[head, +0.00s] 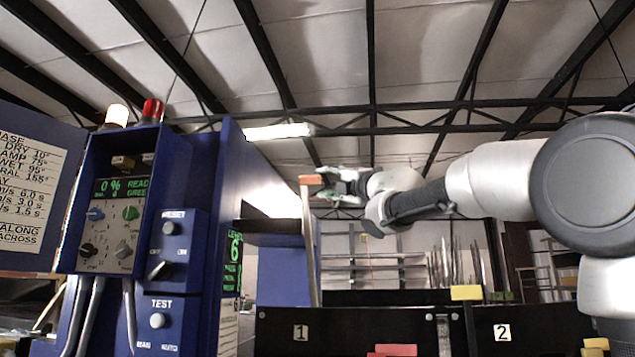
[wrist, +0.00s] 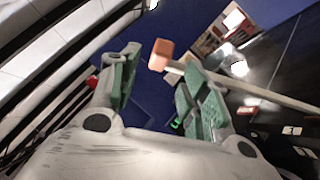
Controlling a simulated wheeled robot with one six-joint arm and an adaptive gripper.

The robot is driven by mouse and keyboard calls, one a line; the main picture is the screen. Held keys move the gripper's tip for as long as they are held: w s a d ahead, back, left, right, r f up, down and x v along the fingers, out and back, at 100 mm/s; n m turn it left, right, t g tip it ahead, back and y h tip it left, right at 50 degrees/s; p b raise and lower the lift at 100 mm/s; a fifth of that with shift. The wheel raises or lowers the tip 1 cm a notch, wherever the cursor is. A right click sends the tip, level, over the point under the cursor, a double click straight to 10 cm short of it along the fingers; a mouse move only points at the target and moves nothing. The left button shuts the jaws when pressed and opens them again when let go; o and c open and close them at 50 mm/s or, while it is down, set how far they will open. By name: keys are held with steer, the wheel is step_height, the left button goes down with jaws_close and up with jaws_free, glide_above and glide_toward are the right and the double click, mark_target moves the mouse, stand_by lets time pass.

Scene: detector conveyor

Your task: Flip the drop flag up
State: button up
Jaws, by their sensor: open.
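What looks like the drop flag is a pale beige rod (head: 309,245) with an orange block (head: 311,180) at its top. In the head view the rod stands nearly upright beside the blue cabinet. My gripper (head: 328,184) is open, just right of the orange block at about its height. In the wrist view the orange block (wrist: 160,54) shows between the tips of my open gripper (wrist: 157,72), and the rod (wrist: 255,90) runs off behind the right finger. I cannot tell whether a finger touches the block.
A blue control cabinet (head: 190,240) with knobs, switches and a green display stands at left, with white and red lamps (head: 152,110) on top. Black bins (head: 345,335) marked 1 and 2 line the bottom. A yellow block (head: 466,292) sits near the bins. Shelves stand behind.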

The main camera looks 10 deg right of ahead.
mark_target(316, 180)
steer(key=x, duration=0.5)
steer(key=shift+w+a, duration=0.15)
steer(key=shift+w, duration=0.2)
jaws_close()
